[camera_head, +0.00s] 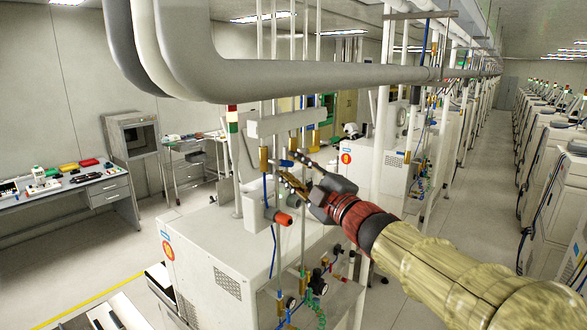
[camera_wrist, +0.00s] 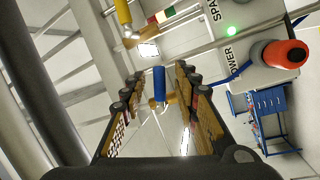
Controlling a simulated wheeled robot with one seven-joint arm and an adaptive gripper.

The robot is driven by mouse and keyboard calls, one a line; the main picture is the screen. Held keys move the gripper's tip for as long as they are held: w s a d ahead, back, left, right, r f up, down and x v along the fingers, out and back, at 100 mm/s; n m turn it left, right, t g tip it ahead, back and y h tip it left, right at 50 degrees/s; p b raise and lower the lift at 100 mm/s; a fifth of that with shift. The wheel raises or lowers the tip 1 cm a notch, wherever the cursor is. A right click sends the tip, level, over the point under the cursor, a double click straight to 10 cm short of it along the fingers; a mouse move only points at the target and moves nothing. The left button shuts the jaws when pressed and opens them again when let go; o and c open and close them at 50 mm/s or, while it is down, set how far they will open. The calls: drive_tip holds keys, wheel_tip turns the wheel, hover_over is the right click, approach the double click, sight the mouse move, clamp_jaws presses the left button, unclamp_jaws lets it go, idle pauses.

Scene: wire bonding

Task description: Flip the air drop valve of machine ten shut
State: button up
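My gripper (camera_head: 297,168) is reached out to the pipes above the nearest machine. In the wrist view its two fingers (camera_wrist: 159,74) are spread open. A blue valve handle (camera_wrist: 159,86) shows between them with a gap on both sides; I cannot tell its depth. In the head view a small blue handle (camera_head: 287,163) shows beside the fingertips, near brass valve bodies (camera_head: 264,160) under a pale manifold (camera_head: 280,122). The handle's exact tilt is hard to tell. The nearest machine (camera_head: 215,250) is a white cabinet; I cannot read its number.
A grey box with a red knob (camera_head: 284,218) sits just below my gripper; it also shows in the wrist view (camera_wrist: 285,54). Thick grey pipes (camera_head: 290,80) run overhead. Thin vertical pipes stand close around. The aisle floor (camera_head: 480,190) at right is clear.

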drive_tip(key=shift+c, duration=0.8)
clamp_jaws()
drive_tip(key=shift+d+n+b, duration=0.1)
drive_tip(key=shift+n+b, duration=0.3)
drive_tip(key=shift+b, duration=1)
drive_tip(key=shift+w+r+n+y+b, duration=0.1)
drive_tip(key=shift+n+y+b, duration=0.3)
drive_tip(key=shift+n+b, duration=0.65)
drive_tip(key=b, duration=0.1)
drive_tip(key=n+b, duration=0.1)
drive_tip(key=b, duration=0.1)
drive_tip(key=shift+w+d+r+n+y, duration=0.1)
drive_tip(key=shift+r+n+y, duration=0.15)
drive_tip(key=shift+r+y, duration=0.05)
drive_tip(key=shift+r+n, duration=0.25)
drive_tip(key=shift+n, duration=0.15)
